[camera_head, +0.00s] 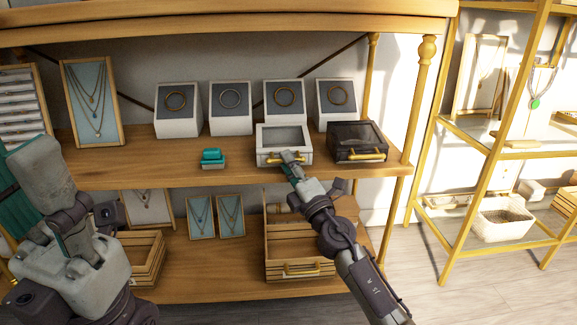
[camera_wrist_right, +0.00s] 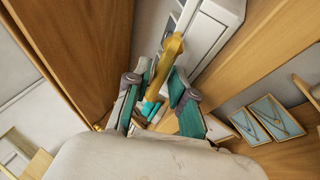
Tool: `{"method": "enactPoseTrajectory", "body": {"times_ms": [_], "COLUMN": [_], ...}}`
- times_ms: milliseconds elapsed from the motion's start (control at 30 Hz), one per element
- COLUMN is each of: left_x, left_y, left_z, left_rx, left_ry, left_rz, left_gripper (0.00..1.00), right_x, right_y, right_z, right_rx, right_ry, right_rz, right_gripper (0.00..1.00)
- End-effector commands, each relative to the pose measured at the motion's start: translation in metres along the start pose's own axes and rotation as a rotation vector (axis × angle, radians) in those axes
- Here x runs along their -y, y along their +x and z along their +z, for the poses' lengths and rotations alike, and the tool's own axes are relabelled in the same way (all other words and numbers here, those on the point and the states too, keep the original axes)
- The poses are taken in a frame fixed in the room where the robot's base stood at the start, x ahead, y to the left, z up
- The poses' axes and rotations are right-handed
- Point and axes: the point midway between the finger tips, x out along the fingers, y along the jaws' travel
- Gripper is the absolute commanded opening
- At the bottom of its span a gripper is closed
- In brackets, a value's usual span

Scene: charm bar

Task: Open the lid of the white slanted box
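The white slanted box (camera_head: 262,142) sits on the upper wooden shelf, with a window in its lid and a gold handle (camera_head: 270,161) on its front. The lid looks closed. My right gripper (camera_head: 289,161) is at the front of this box, by the handle. In the right wrist view, the gold handle (camera_wrist_right: 172,50) reaches between the fingertips of my right gripper (camera_wrist_right: 161,82). The fingers stand apart, with a gap visible around the handle. My left gripper (camera_head: 72,238) is at the lower left, away from the box; its fingers are unclear.
A dark slanted box (camera_head: 345,133) with a gold handle stands close on the right. A small teal box (camera_head: 212,157) sits to the left. Bracelet stands (camera_head: 231,122) line the shelf behind. A wooden crate (camera_head: 290,245) is on the shelf below.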

Motion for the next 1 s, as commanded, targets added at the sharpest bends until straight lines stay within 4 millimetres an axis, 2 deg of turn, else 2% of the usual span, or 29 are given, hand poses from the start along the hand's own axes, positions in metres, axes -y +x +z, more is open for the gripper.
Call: {"method": "enactPoseTrajectory", "body": {"times_ms": [200, 333, 367, 1000], "left_x": [-0.0001, -0.0001, -0.0001, 0.0018], "left_y": [0.0025, 0.0032, 0.0032, 0.0056], "left_z": [-0.0015, -0.0021, -0.0021, -0.0006], "left_rx": [-0.009, -0.012, -0.012, 0.002], "left_ry": [0.000, 0.000, 0.000, -0.002], "left_rz": [0.002, 0.002, 0.002, -0.008], "left_gripper": [0.40, 0.40, 0.40, 0.40], "right_x": [0.0001, 0.0001, 0.0002, -0.0030], "right_y": [0.0002, 0.0000, 0.0000, 0.0007], "right_z": [-0.0001, -0.0001, 0.0000, 0.0005], "right_rx": [0.000, 0.000, 0.000, 0.000], "right_ry": [0.000, 0.000, 0.001, 0.005], "right_rz": [-0.001, -0.001, -0.001, -0.012], "right_gripper": [0.24, 0.02, 0.00, 0.00]}}
